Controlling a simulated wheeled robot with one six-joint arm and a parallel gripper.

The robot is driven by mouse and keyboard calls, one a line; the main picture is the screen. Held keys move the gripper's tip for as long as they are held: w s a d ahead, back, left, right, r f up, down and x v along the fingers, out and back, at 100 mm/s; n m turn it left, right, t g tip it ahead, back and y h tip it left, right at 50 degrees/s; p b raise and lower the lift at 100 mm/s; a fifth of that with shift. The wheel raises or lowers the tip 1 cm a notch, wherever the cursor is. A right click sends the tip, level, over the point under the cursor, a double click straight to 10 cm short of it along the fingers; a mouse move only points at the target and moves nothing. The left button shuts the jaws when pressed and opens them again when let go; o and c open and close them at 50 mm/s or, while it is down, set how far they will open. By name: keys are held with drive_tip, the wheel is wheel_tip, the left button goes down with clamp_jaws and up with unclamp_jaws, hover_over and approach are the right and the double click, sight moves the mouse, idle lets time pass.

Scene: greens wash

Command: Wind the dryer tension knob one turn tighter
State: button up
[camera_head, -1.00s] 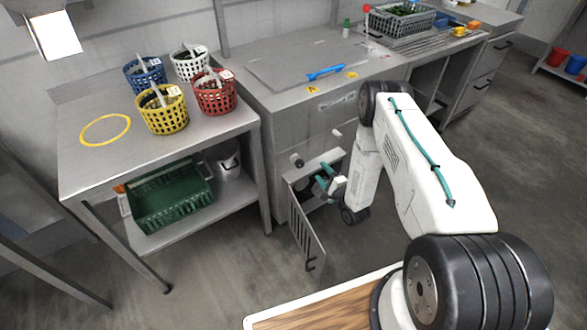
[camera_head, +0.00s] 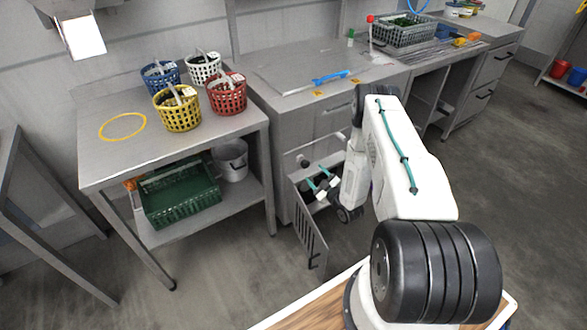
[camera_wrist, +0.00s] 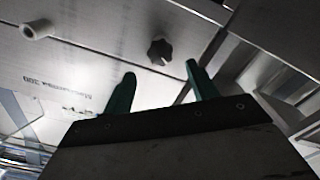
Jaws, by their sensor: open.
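A black star-shaped knob (camera_wrist: 160,52) shows in the wrist view on a pale metal panel (camera_wrist: 85,60). It sits beyond my gripper (camera_wrist: 160,72), between the directions of its two green fingertips and apart from both. My gripper is open and empty. In the head view my gripper (camera_head: 318,177) is low at the front of the grey dryer cabinet (camera_head: 290,120), by an open hatch door (camera_head: 310,235). A small round dark fitting (camera_head: 302,161) shows above it; I cannot tell whether it is the same knob.
The open hatch door hangs close to my gripper. A steel table (camera_head: 95,165) with several baskets and a green crate (camera_head: 180,200) stands to the left. The floor in front is clear.

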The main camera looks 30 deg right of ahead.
sight(306, 166)
drive_tip(key=w+n, duration=0.1)
drive_tip(key=w, duration=0.3)
drive_tip(key=w+n, duration=0.1)
drive_tip(key=w, duration=0.3)
drive_tip(key=shift+a+n, duration=0.2)
drive_tip(key=shift+n, duration=0.1)
drive_tip(key=c, duration=1)
drive_tip(key=shift+o, duration=0.4)
drive_tip(key=shift+a, duration=0.45)
drive_tip(key=shift+d+f, duration=0.1)
drive_tip(key=shift+d, duration=0.25)
drive_tip(key=shift+c, duration=0.3)
